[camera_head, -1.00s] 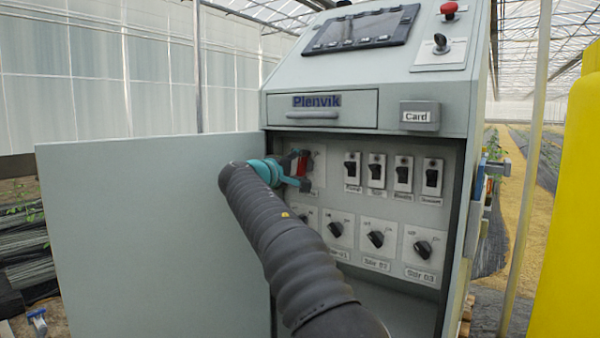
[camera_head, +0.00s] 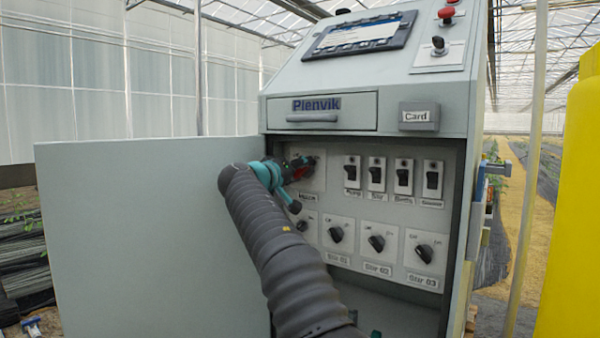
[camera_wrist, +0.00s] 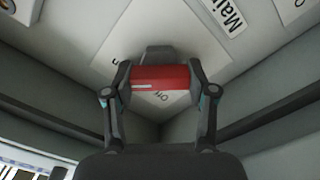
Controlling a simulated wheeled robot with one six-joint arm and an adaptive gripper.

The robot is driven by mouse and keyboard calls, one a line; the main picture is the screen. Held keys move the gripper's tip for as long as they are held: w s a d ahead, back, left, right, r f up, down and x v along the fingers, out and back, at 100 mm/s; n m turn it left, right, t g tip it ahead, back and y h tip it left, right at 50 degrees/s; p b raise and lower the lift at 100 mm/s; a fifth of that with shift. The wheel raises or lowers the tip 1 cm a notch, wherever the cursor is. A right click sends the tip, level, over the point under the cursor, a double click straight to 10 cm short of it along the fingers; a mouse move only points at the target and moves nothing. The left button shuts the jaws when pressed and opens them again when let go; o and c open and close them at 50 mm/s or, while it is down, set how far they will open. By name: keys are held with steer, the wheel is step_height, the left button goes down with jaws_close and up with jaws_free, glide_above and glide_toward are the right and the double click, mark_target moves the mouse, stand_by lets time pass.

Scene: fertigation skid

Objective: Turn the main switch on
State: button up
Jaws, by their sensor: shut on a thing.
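The main switch is a red handle (camera_wrist: 160,79) on a pale plate (camera_wrist: 190,45) inside the open cabinet. In the wrist view its label reads "Mai", cut off by the edge, and "Off" shows beside the handle. My gripper (camera_wrist: 160,82) is shut on the red handle, one finger at each end. In the head view my gripper (camera_head: 289,178) is at the upper left of the switch panel, and the red handle (camera_head: 300,168) shows partly behind it. The screen (camera_head: 362,34) on top of the cabinet is lit.
Several black rocker switches (camera_head: 404,176) are right of the main switch. Rotary knobs labelled Stir (camera_head: 376,243) sit below. The cabinet door (camera_head: 150,240) stands open at the left. A yellow tank (camera_head: 570,220) stands at the right.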

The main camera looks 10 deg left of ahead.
steer(key=shift+f, duration=0.1)
stand_by(0.3)
steer(key=o, duration=1.2)
steer(key=shift+c, duration=0.2)
steer(key=shift+s+a, duration=0.1)
steer(key=shift+s, duration=0.15)
steer(key=v, duration=1.1)
steer(key=shift+s, duration=0.15)
steer(key=shift+a, duration=0.1)
